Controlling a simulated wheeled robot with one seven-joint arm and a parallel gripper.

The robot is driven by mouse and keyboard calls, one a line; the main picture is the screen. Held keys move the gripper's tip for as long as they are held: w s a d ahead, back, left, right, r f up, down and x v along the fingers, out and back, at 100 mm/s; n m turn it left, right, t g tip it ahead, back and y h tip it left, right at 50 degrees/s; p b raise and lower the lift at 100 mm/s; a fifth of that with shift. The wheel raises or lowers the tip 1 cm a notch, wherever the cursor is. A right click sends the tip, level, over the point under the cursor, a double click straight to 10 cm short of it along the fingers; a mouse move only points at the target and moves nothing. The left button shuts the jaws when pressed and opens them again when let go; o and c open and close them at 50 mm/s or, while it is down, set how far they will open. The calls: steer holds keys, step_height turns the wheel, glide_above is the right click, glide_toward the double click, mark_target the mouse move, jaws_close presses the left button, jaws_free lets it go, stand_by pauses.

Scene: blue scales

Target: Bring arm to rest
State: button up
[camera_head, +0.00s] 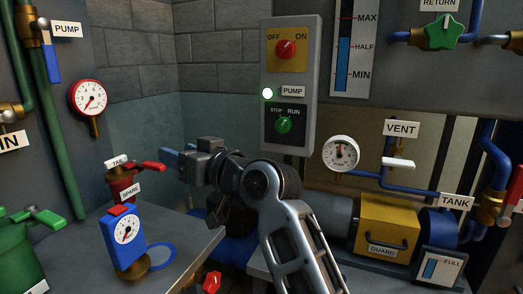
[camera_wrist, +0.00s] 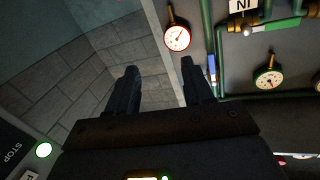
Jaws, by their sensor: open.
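My arm reaches up in the middle of the head view, and my gripper (camera_head: 168,160) points left in front of the grey wall. Its fingers overlap in that view. In the wrist view my gripper (camera_wrist: 158,82) shows two dark fingers spread apart with nothing between them. The gripper is open and empty. Wall and panel edge lie beyond the fingers. I cannot tell how far the fingertips are from the wall.
The pump control box (camera_head: 292,60) is above my arm. A yellow guard (camera_head: 386,228) stands right. Pipes and a red gauge (camera_head: 90,97) line the left panel.

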steer(key=s+d+f+m+t+h+p, duration=0.35)
steer(key=s+d+f+m+h, duration=0.5)
steer(key=s+d+f, duration=1.35)
steer(key=s+d+f+h+p, duration=0.1)
steer(key=s+d+h, duration=0.1)
steer(key=s+d, duration=0.4)
steer(key=s+d+f+h, duration=0.15)
steer(key=s+d, duration=0.25)
steer(key=s, duration=0.4)
steer(key=s+d+r+h+p, duration=0.1)
steer(key=s+d+r, duration=0.1)
steer(key=s+r, duration=0.2)
steer(key=s+d+r+h+p, duration=0.1)
steer(key=s+r, duration=0.4)
steer(key=s, duration=0.6)
steer(key=shift+s+d+r, duration=0.15)
steer(key=shift+d+r, duration=0.15)
steer(key=shift+d, duration=0.45)
steer(key=shift+t, duration=0.25)
